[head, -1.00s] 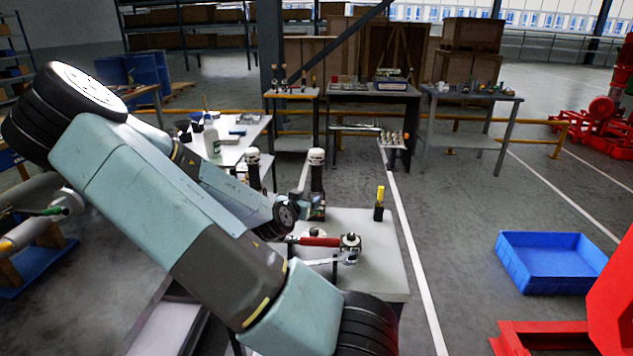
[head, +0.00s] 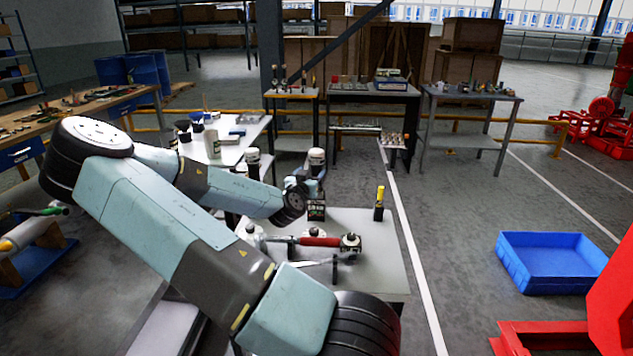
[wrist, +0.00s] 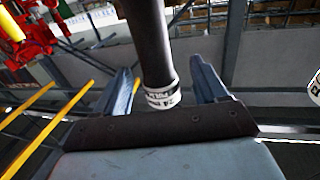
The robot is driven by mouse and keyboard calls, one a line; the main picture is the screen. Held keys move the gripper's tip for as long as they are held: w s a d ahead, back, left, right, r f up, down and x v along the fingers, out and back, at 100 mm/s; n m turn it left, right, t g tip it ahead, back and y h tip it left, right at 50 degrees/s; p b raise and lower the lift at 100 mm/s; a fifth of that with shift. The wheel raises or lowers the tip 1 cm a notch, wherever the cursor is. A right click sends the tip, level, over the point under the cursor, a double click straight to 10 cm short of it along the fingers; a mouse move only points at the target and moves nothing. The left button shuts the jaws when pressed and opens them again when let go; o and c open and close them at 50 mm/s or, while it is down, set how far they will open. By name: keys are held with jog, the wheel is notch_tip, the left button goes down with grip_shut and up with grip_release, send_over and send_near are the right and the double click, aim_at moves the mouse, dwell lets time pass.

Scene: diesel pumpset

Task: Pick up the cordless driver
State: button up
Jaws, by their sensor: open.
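The cordless driver (head: 316,158) appears to be the dark upright tool with a pale top at the back of the near grey table. Its dark base (head: 316,211) shows below my gripper, and its middle is partly hidden by the gripper. In the wrist view a black cylinder with a white lettered band (wrist: 160,97), apparently the driver, lies between my two fingers. My gripper (head: 308,186) is open, with a finger on each side of the cylinder and gaps visible beside it. It also shows in the wrist view (wrist: 162,88).
A blue bin (head: 550,287) sits on the floor at right. The table's right front is clear.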

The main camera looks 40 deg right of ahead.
jog(key=shift+r+x, duration=0.15)
jog(key=shift+x, duration=1.45)
jog(key=shift+r+x, duration=0.15)
jog(key=shift+x, duration=1.45)
jog(key=shift+s+d, duration=0.15)
jog(key=shift+s, duration=0.05)
grip_shut()
